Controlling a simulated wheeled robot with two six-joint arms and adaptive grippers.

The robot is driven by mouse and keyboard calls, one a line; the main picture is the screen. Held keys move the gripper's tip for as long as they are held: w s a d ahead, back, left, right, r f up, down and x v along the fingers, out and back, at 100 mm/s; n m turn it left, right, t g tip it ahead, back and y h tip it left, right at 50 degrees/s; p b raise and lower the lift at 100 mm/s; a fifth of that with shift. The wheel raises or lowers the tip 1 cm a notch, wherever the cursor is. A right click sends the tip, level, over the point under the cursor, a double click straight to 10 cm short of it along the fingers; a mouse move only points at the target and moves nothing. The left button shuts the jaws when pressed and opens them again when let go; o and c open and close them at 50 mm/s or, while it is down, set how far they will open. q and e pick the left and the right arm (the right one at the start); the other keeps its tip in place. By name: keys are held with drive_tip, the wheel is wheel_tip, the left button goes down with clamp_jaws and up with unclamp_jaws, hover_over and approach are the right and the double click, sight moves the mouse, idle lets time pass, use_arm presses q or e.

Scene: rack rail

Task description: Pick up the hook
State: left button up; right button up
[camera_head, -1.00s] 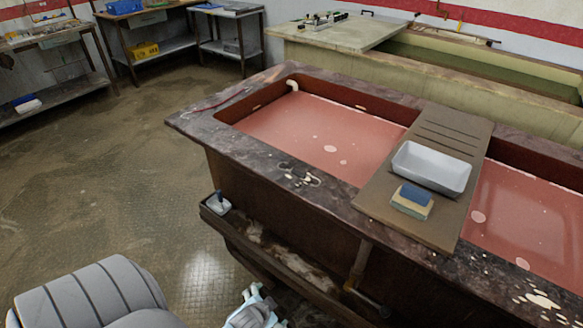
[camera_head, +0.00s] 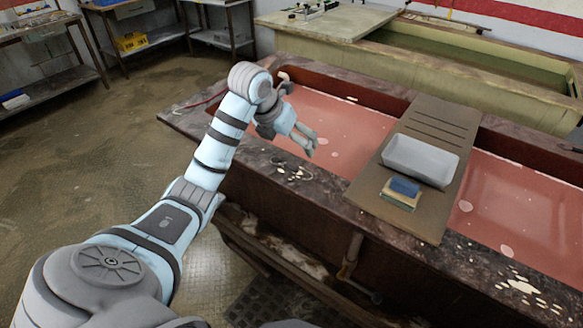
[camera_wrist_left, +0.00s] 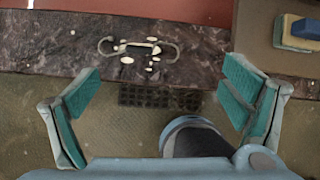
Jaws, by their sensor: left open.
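The hook (camera_wrist_left: 140,44) appears in the left wrist view as a thin grey S-shaped piece lying on the dark stone rim, with pale spots around its middle. My left gripper (camera_head: 308,146) is above the near rim of the sink in the head view. In the left wrist view my left gripper (camera_wrist_left: 163,82) is open and empty, its green-padded fingers wide apart. The hook lies beyond the fingertips, between their lines, untouched. My right gripper is not in view.
The sink's dark stone rim (camera_head: 330,188) borders a reddish basin (camera_head: 345,120). A board (camera_head: 425,212) lies across it, holding a white tray (camera_head: 420,160) and a blue-and-yellow sponge (camera_head: 402,193). Below the rim runs a pipe (camera_head: 351,255). The rim left of the board is mostly clear.

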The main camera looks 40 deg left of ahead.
use_arm(q)
drive_tip(key=s+a+y, duration=0.1)
drive_tip(key=s+a, duration=0.1)
drive_tip(key=a, duration=0.1)
drive_tip(key=n+g+b, duration=0.1)
drive_tip(key=b, duration=0.5)
approach(287, 166)
drive_tip(key=x, duration=0.7)
drive_tip(key=shift+w+f, duration=0.2)
drive_tip(key=shift+f, duration=0.05)
drive_tip(key=shift+w+f, duration=0.15)
drive_tip(key=c, duration=1.8)
